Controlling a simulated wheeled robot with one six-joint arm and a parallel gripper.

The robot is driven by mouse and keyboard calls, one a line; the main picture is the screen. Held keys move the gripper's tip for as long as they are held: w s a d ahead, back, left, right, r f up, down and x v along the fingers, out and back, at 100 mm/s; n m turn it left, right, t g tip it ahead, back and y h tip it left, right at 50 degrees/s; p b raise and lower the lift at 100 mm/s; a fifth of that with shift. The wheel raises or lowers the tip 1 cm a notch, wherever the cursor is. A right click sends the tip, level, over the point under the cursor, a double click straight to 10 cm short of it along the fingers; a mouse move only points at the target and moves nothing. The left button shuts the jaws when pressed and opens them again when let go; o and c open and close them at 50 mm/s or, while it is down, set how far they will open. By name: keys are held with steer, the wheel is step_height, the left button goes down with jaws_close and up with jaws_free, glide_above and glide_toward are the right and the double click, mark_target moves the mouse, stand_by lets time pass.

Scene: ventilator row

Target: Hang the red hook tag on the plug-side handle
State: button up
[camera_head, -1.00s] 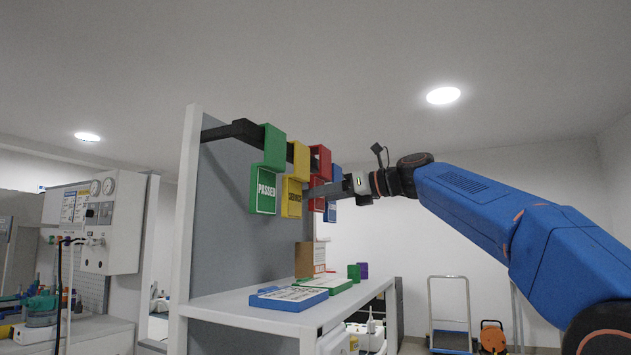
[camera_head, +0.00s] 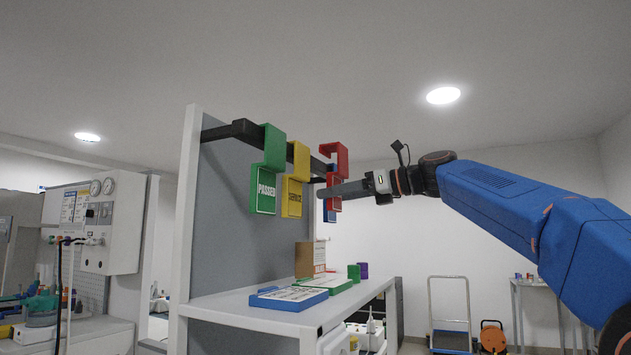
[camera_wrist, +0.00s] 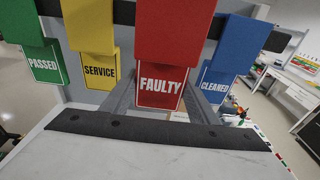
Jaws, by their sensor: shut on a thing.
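The red hook tag, marked FAULTY (camera_wrist: 160,85), fills the middle of the wrist view between my gripper's two grey fingers. In the head view the red tag (camera_head: 338,150) hangs upright at the right end of the row of tags, beside the black rail (camera_head: 225,131). My gripper (camera_head: 325,191) reaches in from the right and is shut on the tag's lower plate. The tag's hook hides part of the rail in the wrist view, so I cannot tell whether they touch. I cannot make out the plug-side handle in either view.
Green PASSED (camera_head: 265,180), yellow SERVICE (camera_head: 295,185) and blue CLEANED (camera_wrist: 225,65) tags hang close beside the red one. Below is a white bench (camera_head: 225,308) with a blue-edged tray (camera_head: 288,298). A machine with gauges (camera_head: 112,225) stands at the left.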

steer(key=shift+v, duration=1.6)
steer(key=shift+f, duration=0.2)
